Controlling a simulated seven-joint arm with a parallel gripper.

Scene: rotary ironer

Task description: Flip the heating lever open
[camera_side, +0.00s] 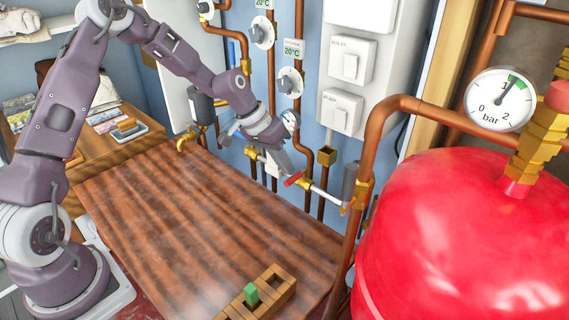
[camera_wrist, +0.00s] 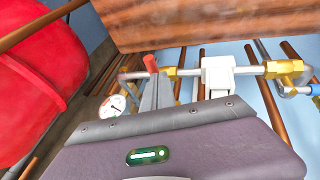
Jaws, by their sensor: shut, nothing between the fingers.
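The heating lever appears to be the small red handle (camera_side: 293,180) on the pale horizontal pipe along the wall behind the table. It also shows in the wrist view as a short red bar (camera_wrist: 150,63) just beyond my fingers. My gripper (camera_side: 287,167) is shut and empty, reaching down to the pipe close beside the red handle. In the wrist view my grey fingers (camera_wrist: 155,92) are together and overlap the handle's lower part. I cannot tell whether they touch it. The valve body under the handle is mostly hidden by my fingers.
Vertical copper pipes (camera_side: 271,70) and white switch boxes (camera_side: 345,112) line the wall. A large red tank (camera_side: 465,235) with a pressure gauge (camera_side: 501,100) stands at right. The wooden table (camera_side: 200,220) is mostly clear, with a wooden block holder (camera_side: 275,280) at its front edge.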

